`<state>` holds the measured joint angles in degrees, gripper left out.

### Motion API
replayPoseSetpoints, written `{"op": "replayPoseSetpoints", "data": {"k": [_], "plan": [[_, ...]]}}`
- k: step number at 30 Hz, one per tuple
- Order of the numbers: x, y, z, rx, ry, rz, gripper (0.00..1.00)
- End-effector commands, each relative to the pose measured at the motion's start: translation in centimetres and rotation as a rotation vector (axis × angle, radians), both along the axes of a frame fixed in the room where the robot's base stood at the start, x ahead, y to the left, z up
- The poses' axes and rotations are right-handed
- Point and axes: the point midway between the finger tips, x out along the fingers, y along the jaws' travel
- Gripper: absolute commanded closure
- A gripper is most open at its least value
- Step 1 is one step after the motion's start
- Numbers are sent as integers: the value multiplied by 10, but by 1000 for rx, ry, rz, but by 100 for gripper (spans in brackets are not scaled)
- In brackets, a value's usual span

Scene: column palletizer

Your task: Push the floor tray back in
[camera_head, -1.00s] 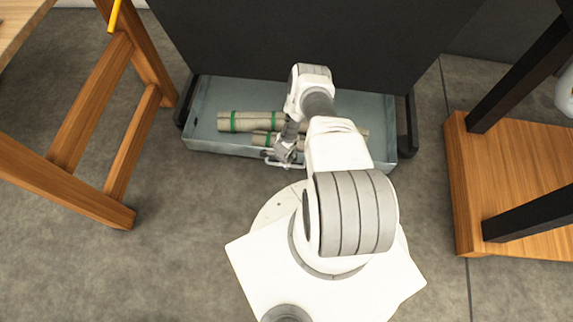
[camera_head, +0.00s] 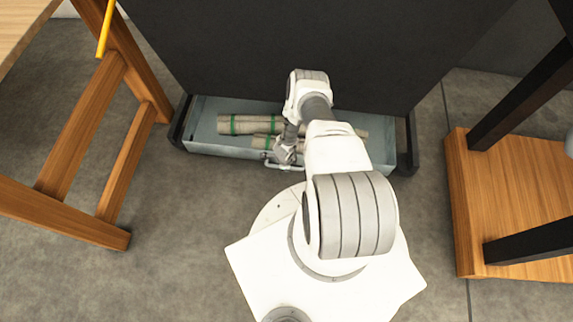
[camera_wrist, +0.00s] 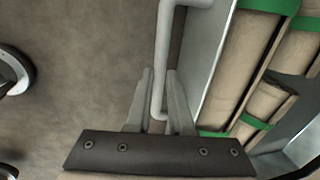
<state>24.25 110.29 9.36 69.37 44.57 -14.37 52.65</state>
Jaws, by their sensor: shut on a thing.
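The floor tray (camera_head: 215,145) is a grey-blue metal drawer low under a dark cabinet, partly out, with its front toward my base. Tan rolls with green bands (camera_head: 243,124) lie in it; they also show in the wrist view (camera_wrist: 244,62). A light bar handle (camera_wrist: 161,62) runs along the tray's front wall. My gripper (camera_head: 284,158) is at the front of the tray. In the wrist view its two fingers (camera_wrist: 159,98) are shut around the handle bar. My arm hides part of the tray's middle.
The dark cabinet (camera_head: 240,55) stands over the tray. A wooden stool frame (camera_head: 85,130) stands on the left and a wooden platform with black legs (camera_head: 510,190) on the right. Grey floor is clear on both sides of my base.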

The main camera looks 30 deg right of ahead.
Motion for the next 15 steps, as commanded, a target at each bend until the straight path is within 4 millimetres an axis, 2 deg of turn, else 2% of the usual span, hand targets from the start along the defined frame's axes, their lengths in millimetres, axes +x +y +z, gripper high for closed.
{"op": "replayPoseSetpoints", "data": {"k": [1,8,9,13,15], "plan": [[6,-5,1,-12,-11,-1,100],[7,-6,1,-13,-14,-1,100],[8,-6,1,-14,-15,-1,75],[7,-6,1,-13,-13,-1,51],[6,-5,1,-10,-11,0,50]]}}
